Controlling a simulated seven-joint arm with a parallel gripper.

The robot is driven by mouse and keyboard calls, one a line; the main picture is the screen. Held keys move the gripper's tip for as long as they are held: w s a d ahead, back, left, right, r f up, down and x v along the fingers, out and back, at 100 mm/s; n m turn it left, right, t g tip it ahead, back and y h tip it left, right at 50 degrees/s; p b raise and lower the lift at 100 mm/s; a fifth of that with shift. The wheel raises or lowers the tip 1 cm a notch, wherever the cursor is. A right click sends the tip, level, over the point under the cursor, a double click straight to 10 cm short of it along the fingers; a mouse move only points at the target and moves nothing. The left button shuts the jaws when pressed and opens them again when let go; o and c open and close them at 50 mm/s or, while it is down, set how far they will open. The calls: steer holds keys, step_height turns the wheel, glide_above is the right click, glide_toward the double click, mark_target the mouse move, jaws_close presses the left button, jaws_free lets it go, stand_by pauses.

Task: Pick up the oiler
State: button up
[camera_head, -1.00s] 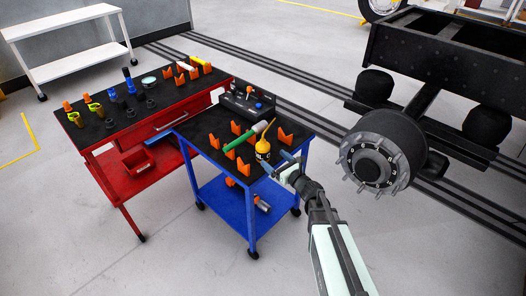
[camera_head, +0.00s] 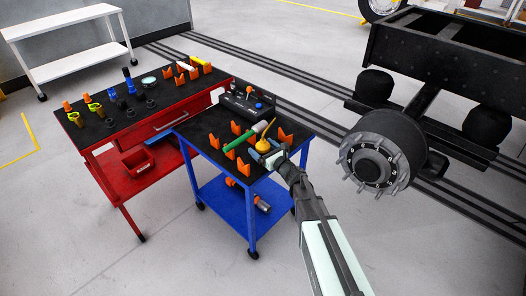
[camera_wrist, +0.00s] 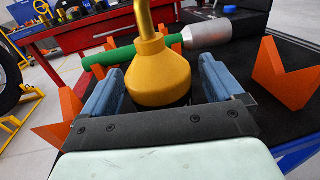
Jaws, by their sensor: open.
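The oiler (camera_head: 263,146) is a yellow can with a thin upright spout, standing on the black top of the blue cart (camera_head: 221,158). In the wrist view the oiler (camera_wrist: 159,75) sits upright between the two blue fingers of my gripper (camera_wrist: 160,92). The fingers are open, one on each side of its body, with a small gap visible at the sides. The oiler's lower part is hidden behind the gripper's dark front plate. In the head view my gripper (camera_head: 268,157) reaches the oiler from the cart's front right and partly covers it.
A green-handled tool (camera_wrist: 118,55) with a grey cylindrical end lies just behind the oiler. Orange V-shaped holders (camera_wrist: 283,76) stand around it on the cart. A red table (camera_head: 110,130) with tools is to the left, and a wheel hub (camera_head: 372,165) is to the right.

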steer(key=shift+c, duration=0.2)
steer(key=c, duration=1)
steer(key=shift+r, duration=0.15)
step_height(320, 180, up, 10)
steer(key=shift+f, duration=0.1)
